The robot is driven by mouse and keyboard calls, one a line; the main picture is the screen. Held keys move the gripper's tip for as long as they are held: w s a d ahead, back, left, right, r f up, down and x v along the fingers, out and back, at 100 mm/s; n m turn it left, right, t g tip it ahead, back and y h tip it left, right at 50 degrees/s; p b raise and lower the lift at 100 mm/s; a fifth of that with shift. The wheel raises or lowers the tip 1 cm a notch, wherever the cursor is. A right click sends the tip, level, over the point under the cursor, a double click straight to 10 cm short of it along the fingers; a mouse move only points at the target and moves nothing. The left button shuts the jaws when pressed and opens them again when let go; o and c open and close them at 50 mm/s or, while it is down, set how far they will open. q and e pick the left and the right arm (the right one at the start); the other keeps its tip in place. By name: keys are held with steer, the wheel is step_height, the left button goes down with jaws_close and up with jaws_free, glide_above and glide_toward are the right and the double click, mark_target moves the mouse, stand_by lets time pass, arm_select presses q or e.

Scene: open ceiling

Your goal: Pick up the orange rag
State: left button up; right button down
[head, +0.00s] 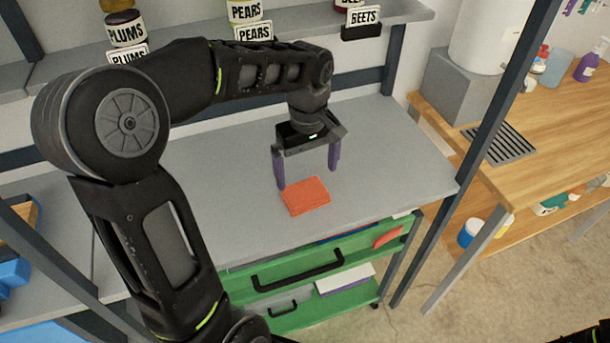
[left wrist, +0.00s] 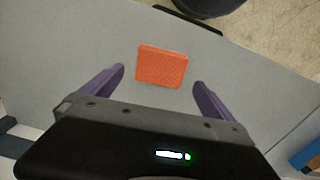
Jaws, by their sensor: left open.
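The orange rag (head: 306,196) lies flat, a folded square, on the grey shelf top near its front edge. It also shows in the left wrist view (left wrist: 162,67), ahead of the two fingers and between their lines. My left gripper (head: 308,174) is open and empty, its purple fingers pointing down above and just behind the rag. In the left wrist view the open fingers (left wrist: 160,84) stand on either side, apart from the rag.
The grey shelf (head: 400,150) is otherwise clear around the rag. Jars labelled plums (head: 126,30), pears (head: 245,12) and beets (head: 362,17) stand on the shelf above. A green drawer unit (head: 330,262) is below. A wooden counter (head: 570,120) is at the right.

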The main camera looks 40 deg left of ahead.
mark_target(306, 191)
arm_select(q)
steer(key=shift+w+a, duration=0.2)
steer(key=shift+s+d+r, duration=0.1)
steer(key=shift+s+d, duration=0.1)
steer(key=shift+s, duration=0.05)
steer(key=shift+w+a+f, duration=0.1)
steer(key=shift+f, duration=1.25)
steer(key=shift+f, duration=0.1)
step_height(306, 191, down, 5)
steer(key=shift+a+p, duration=0.1)
steer(key=shift+p, duration=0.7)
steer(key=shift+c, duration=0.6)
steer(key=c, duration=1)
